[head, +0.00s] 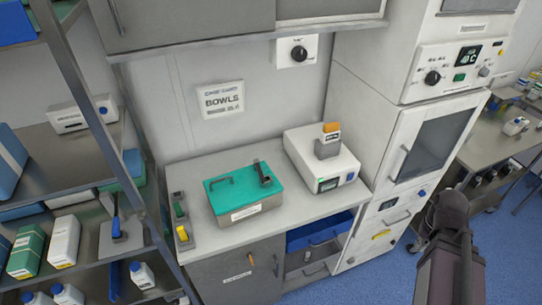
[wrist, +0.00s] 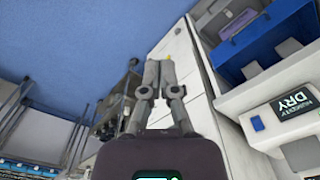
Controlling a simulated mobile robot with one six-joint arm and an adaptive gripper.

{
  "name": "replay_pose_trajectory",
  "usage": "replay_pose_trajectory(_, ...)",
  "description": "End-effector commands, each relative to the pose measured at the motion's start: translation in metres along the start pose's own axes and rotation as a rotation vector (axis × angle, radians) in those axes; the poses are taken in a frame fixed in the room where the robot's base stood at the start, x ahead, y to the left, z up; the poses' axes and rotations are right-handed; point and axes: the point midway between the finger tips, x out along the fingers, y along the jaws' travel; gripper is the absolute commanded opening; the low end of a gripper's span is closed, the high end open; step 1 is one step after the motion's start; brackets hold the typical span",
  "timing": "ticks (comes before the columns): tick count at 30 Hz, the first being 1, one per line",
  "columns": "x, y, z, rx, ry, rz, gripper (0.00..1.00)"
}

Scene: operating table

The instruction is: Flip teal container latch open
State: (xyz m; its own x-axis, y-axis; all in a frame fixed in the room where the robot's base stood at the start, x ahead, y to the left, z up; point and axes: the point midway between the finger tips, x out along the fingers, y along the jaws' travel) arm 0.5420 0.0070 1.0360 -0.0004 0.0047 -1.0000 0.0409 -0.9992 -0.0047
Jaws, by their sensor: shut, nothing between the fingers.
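The teal container (head: 228,184) sits on the counter against the wall in the head view, with a white label on its front. Its dark latch (head: 263,174) stands tilted up on the right part of the lid, and a dark handle (head: 221,181) lies to its left. I cannot tell the latch's exact state at this size. My gripper (wrist: 159,67) shows in the wrist view, its two fingers together and empty. It is well away from the container, which is not seen in the wrist view. In the head view my arm is at the lower right.
A white device (head: 332,162) with a grey and orange top piece stands right of the container. An open blue bin (head: 318,232) is below the counter. A tall white cabinet (head: 385,115) stands between counter and arm.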

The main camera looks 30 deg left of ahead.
Motion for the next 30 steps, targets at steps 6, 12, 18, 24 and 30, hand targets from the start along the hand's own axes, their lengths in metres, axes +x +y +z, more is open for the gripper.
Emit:
replay_pose_trajectory(6,-0.012,-0.037,-0.024,-0.191,0.001,-0.027,0.00)
replay_pose_trajectory(12,-0.027,-0.098,-0.050,-0.480,0.006,-0.069,0.00)
replay_pose_trajectory(18,-0.042,-0.167,-0.069,-0.788,0.016,-0.116,0.00)
replay_pose_trajectory(24,-0.057,-0.241,-0.078,-1.093,0.031,-0.163,0.00)
replay_pose_trajectory(30,-0.072,-0.319,-0.079,-1.399,0.053,-0.214,0.00)
